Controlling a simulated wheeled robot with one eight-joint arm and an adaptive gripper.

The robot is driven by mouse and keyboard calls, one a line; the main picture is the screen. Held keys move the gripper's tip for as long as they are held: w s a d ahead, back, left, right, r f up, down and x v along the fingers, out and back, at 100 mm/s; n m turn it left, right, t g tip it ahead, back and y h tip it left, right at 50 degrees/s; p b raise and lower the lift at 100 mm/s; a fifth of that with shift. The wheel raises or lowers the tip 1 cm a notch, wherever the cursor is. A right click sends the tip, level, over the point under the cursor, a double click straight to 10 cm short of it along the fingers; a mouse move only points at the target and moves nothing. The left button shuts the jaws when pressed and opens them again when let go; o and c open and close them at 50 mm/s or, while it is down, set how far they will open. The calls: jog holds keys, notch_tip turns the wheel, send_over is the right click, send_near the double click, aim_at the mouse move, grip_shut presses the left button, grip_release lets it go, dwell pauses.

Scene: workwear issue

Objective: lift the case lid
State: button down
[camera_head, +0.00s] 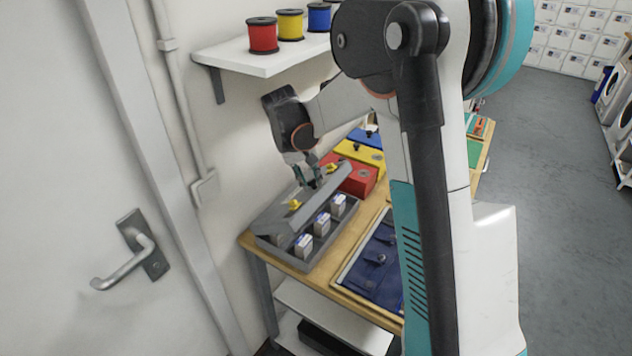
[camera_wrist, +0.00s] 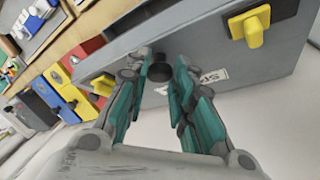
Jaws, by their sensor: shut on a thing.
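The grey case (camera_head: 328,236) stands open on the wooden table, with several small white-and-blue boxes (camera_head: 322,223) inside. Its lid (camera_head: 279,212) is tilted partly up, with yellow latches (camera_head: 294,204) on it. My gripper (camera_head: 314,183) is at the upper edge of the lid. In the wrist view my gripper's teal fingers (camera_wrist: 158,82) are closed around a dark round knob (camera_wrist: 160,71) on the lid (camera_wrist: 215,62). The hinge side is hard to see.
Red (camera_head: 358,180), yellow (camera_head: 362,153) and blue cases stand behind the grey one. A tray with dark blue garments (camera_head: 375,268) lies to its right. A wall shelf (camera_head: 262,62) with coloured spools is above. The wall and a door (camera_head: 70,180) are on the left.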

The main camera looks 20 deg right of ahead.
aim_at(302, 194)
jog(key=shift+w+a+r, duration=0.1)
jog(key=shift+w+a, duration=0.2)
jog(key=shift+w, duration=0.1)
jog(key=c, duration=1.4)
grip_release()
jog(key=shift+o, duration=0.2)
jog(key=shift+w+f, duration=0.2)
jog(key=shift+w, duration=0.05)
jog(key=shift+s+r, duration=0.2)
jog(key=s+a+r, duration=0.1)
jog(key=a+r, duration=0.1)
jog(key=a, duration=0.4)
jog(key=s+a+r, duration=0.2)
jog(key=a, duration=0.5)
jog(key=shift+r, duration=0.3)
jog(key=shift+s, duration=0.1)
